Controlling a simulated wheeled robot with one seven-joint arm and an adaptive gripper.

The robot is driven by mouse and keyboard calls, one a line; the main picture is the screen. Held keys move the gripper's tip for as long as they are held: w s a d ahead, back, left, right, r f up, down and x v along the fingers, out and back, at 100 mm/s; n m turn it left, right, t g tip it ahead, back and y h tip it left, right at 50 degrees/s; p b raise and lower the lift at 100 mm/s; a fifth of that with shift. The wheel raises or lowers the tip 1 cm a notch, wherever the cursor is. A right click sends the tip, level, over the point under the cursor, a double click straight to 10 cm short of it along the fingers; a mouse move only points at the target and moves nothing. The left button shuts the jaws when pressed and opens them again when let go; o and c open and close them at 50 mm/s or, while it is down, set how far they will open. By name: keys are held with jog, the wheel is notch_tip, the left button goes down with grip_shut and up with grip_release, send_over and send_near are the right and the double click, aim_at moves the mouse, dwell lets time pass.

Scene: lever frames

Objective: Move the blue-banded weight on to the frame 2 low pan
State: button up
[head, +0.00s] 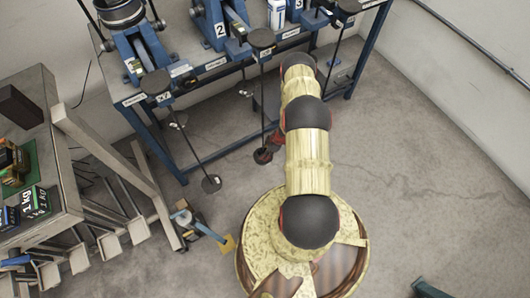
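A dark weight with a blue band (10,217) stands at the left edge of the picture on the grey bench, partly cut off. Frame 2 (219,27) stands on the blue table at the top, marked with a white 2. Its low pan (262,157) is a dark disc at the foot of a thin rod, near the floor. My gripper (270,144) seems to be the small red and black shape beside that pan, mostly hidden by my gold arm. I cannot make out its fingers, or whether it holds or touches anything.
The bench (42,130) also carries a green-banded 1 kg weight (38,200) and orange-marked items (12,155). A low pan (211,183) hangs left of frame 2's.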

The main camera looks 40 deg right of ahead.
jog(key=shift+f+b, duration=0.7)
dwell(0.6)
jog(key=o, duration=1.4)
jog(key=shift+o, duration=0.2)
jog(key=p+v, duration=0.4)
jog(key=v, duration=0.3)
dwell(0.4)
jog(key=shift+s, duration=0.15)
dwell(0.4)
